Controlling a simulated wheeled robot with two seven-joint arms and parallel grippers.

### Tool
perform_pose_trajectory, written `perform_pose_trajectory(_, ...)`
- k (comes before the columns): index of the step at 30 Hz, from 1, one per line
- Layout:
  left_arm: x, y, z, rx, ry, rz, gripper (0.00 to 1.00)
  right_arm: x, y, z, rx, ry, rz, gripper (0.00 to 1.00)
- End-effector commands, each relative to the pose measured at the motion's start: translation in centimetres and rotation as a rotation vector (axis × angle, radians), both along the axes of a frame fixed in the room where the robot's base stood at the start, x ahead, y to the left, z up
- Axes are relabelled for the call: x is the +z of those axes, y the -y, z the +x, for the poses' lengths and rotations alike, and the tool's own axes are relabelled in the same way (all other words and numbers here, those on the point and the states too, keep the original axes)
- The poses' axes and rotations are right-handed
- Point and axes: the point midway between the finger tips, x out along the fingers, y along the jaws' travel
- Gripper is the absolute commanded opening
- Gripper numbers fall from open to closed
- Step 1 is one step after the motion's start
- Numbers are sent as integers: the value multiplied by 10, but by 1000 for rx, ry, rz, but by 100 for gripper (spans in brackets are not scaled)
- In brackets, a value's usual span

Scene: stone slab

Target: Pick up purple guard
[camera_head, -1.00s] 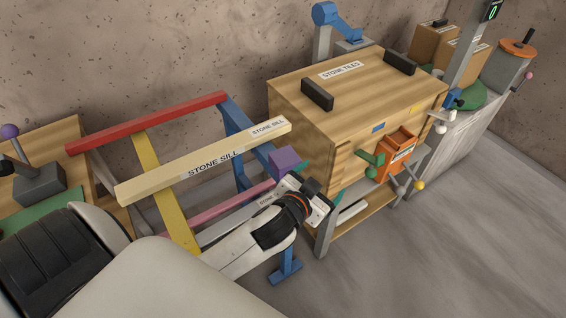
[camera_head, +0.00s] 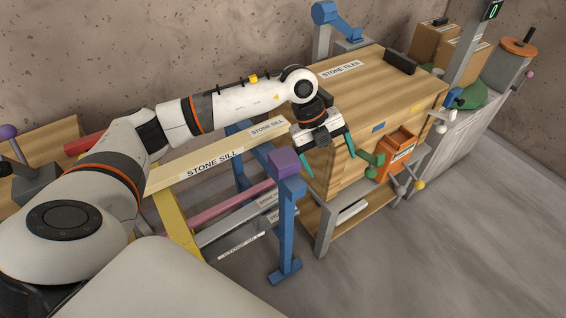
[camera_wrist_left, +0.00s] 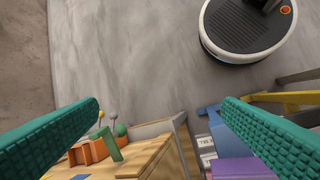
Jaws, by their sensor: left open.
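The purple guard (camera_head: 284,163) is a small purple block on top of a blue post of the rack, right of the end of the stone sill. In the left wrist view the purple guard (camera_wrist_left: 240,168) shows at the bottom edge, partly hidden by the right-hand finger. My left gripper (camera_head: 329,163) has green fingers, points down and is open and empty. It is just right of and above the guard, in front of the wooden crate's side. In the left wrist view its fingers (camera_wrist_left: 160,120) are spread wide. My right gripper is in neither view.
The wooden stone-tiles crate (camera_head: 405,98) stands close to my left gripper, with an orange box (camera_head: 397,152) on its front. The long stone sill (camera_head: 196,169) lies on the rack to the left. Grey floor (camera_head: 470,240) at the right is clear.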

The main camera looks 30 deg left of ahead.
Motion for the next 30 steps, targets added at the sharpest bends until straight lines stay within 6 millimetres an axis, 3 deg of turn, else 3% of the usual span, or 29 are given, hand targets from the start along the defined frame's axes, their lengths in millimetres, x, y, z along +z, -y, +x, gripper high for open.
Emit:
perform_pose_trajectory(1,5,-34,6,57,-25,121,89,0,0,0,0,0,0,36)
perform_pose_trajectory(3,10,-73,8,131,-66,259,89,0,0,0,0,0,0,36)
perform_pose_trajectory(6,18,-108,7,210,-103,384,89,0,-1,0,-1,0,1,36)
perform_pose_trajectory(8,19,-120,6,237,-116,424,89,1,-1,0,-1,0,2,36)
perform_pose_trajectory(11,10,-126,5,255,-127,448,89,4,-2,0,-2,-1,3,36)
perform_pose_trajectory(18,-31,-125,5,251,-128,446,89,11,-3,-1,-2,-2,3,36)
perform_pose_trajectory(26,-52,-124,6,250,-126,444,89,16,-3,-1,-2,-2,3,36)
perform_pose_trajectory(30,-73,-123,7,249,-127,443,89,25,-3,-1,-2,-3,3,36)
